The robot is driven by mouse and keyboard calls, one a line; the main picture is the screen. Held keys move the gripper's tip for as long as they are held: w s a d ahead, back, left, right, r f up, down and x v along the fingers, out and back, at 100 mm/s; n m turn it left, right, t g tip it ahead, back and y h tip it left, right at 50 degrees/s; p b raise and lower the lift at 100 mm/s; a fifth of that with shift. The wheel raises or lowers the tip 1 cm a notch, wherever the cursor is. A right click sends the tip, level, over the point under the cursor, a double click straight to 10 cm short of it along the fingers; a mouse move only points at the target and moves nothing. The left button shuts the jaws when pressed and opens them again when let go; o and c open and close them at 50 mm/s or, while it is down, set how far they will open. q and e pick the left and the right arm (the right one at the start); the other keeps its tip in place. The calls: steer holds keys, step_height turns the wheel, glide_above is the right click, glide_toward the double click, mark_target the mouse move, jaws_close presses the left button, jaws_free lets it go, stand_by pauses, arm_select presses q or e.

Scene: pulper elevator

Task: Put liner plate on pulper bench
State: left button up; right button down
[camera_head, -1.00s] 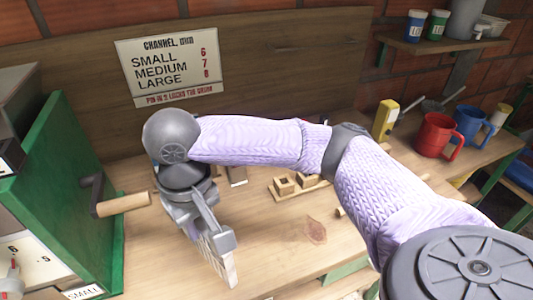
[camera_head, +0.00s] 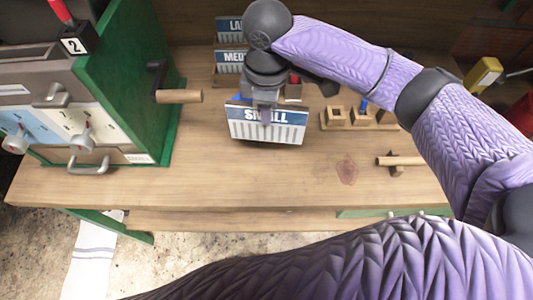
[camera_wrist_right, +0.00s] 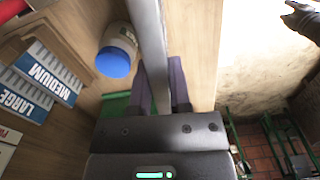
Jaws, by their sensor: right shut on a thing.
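My right gripper (camera_head: 266,112) is shut on the top of the liner plate (camera_head: 265,128), a white ribbed plate with a blue band marked SMALL. The plate is upright, its face towards the head camera, over the rear middle of the wooden pulper bench (camera_head: 225,185). I cannot tell whether its lower edge touches the bench. In the right wrist view the plate (camera_wrist_right: 148,38) is edge-on between the fingers (camera_wrist_right: 161,88).
The green-sided pulper (camera_head: 125,75) with a wooden-handled crank (camera_head: 179,96) stands left. MEDIUM (camera_head: 230,62) and LARGE (camera_head: 229,27) plates stand behind. A wooden block holder (camera_head: 360,118) and wooden handle (camera_head: 400,161) lie right. The front of the bench is clear.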

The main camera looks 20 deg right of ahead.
mark_target(266, 138)
steer(key=shift+w+a+f+n, duration=0.1)
steer(key=shift+a+n, duration=0.05)
steer(key=shift+n, duration=0.35)
step_height(266, 138, down, 10)
steer(key=b, duration=0.3)
arm_select(q)
steer(key=shift+d+f, duration=0.2)
steer(key=shift+f, duration=0.45)
steer(key=shift+d+f, duration=0.2)
steer(key=shift+f, duration=0.4)
steer(key=shift+a, duration=0.15)
arm_select(e)
steer(key=shift+f, duration=0.1)
arm_select(q)
steer(key=shift+a, duration=0.25)
arm_select(e)
steer(key=c, duration=0.6)
jaws_free()
step_height(266, 138, up, 12)
steer(key=p, duration=0.3)
steer(key=shift+p, duration=0.35)
arm_select(q)
steer(key=r, duration=0.3)
steer(key=shift+w+d+r, duration=0.1)
steer(key=shift+d+r, duration=0.15)
steer(key=shift+d, duration=0.15)
steer(key=shift+a, duration=0.15)
